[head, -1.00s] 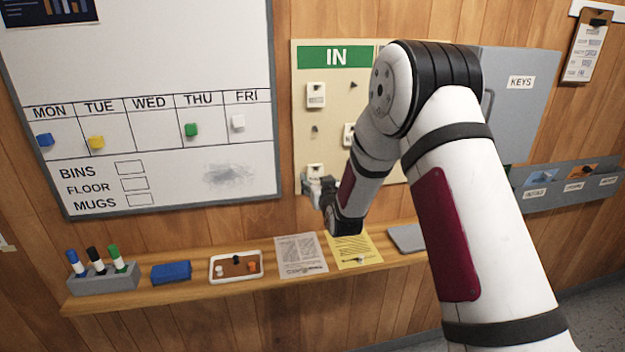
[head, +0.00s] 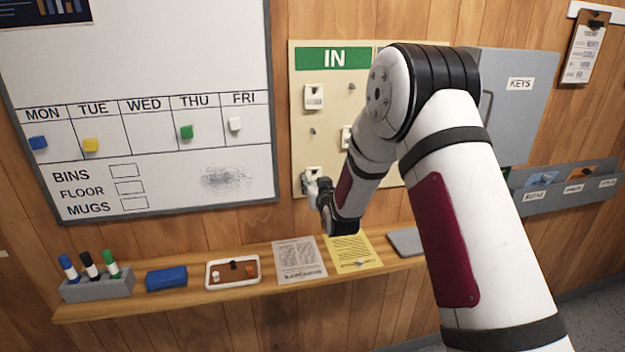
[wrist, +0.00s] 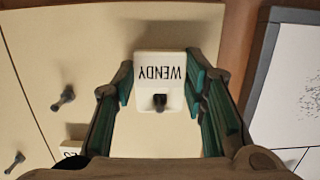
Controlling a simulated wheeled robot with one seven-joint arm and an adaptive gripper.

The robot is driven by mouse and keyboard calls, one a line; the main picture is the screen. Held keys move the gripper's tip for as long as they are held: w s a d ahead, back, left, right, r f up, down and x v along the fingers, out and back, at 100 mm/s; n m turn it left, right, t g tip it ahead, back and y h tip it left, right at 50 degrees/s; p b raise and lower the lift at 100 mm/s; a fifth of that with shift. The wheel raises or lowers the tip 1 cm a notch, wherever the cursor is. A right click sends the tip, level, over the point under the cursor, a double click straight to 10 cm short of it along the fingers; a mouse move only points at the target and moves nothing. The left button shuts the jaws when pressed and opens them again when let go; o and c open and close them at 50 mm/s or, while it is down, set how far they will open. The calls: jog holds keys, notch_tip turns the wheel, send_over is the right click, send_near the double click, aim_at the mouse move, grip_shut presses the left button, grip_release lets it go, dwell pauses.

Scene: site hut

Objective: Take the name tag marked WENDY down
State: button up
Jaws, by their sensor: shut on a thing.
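The name tag marked WENDY (wrist: 160,72) is white and shows upside down in the wrist view, with a dark peg end (wrist: 159,102) at its hole. My gripper (wrist: 162,84) has its green-padded fingers on both sides of the tag, shut on it. In the head view the tag (head: 311,174) is at the lower left of the tan IN board (head: 326,94), partly hidden by my gripper (head: 314,189). The tag is still at the board, on or close by its peg; I cannot tell whether it touches the board.
Another tag (head: 313,95) hangs higher on the board, and one (head: 346,137) is partly hidden by my arm. Bare pegs (wrist: 64,98) stick out nearby. The whiteboard (head: 190,60) is on the left. The shelf below holds a tray (head: 208,283) and papers (head: 299,259).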

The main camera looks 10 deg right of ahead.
jog(key=shift+r, duration=0.3)
jog(key=shift+s, duration=0.1)
dwell(0.5)
jog(key=s+p, duration=0.4)
jog(key=s, duration=0.2)
jog(key=shift+s, duration=0.4)
dwell(0.7)
